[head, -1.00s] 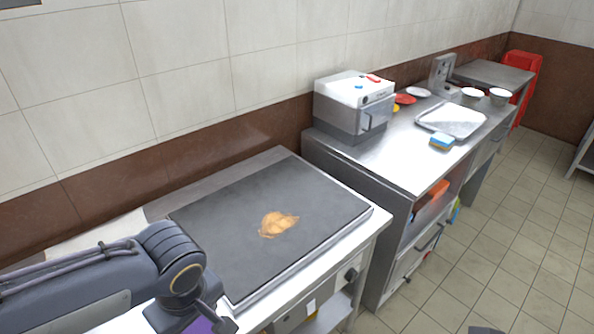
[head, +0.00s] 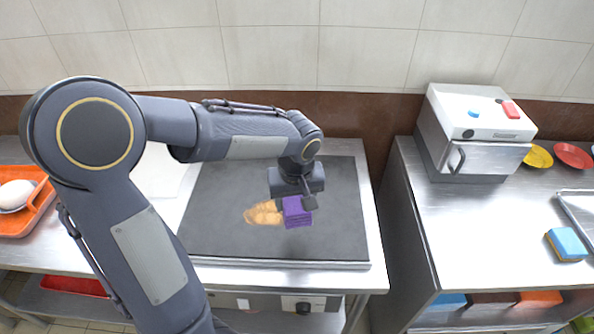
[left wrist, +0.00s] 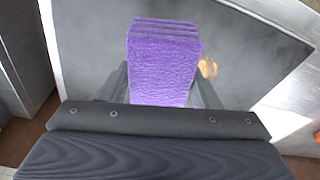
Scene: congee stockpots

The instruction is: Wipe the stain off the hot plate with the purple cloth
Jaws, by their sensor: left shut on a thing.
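The hot plate (head: 225,185) is a dark grey slab on the steel counter. An orange-brown stain (head: 262,214) lies on it near the middle front. My left gripper (head: 305,205) is shut on the purple cloth (head: 297,213), a folded block, over the plate at the right edge of the stain. The cloth also fills the middle of the left wrist view (left wrist: 163,62), with a bit of the stain (left wrist: 207,67) showing beside it. I cannot tell whether the cloth touches the plate. My right gripper is not in view.
A white and steel machine (head: 478,135) stands on the right counter, with a blue and yellow sponge (head: 566,244), plates and a metal tray (head: 580,208). An orange tray (head: 42,208) with a bowl sits at the left. A tiled wall is behind.

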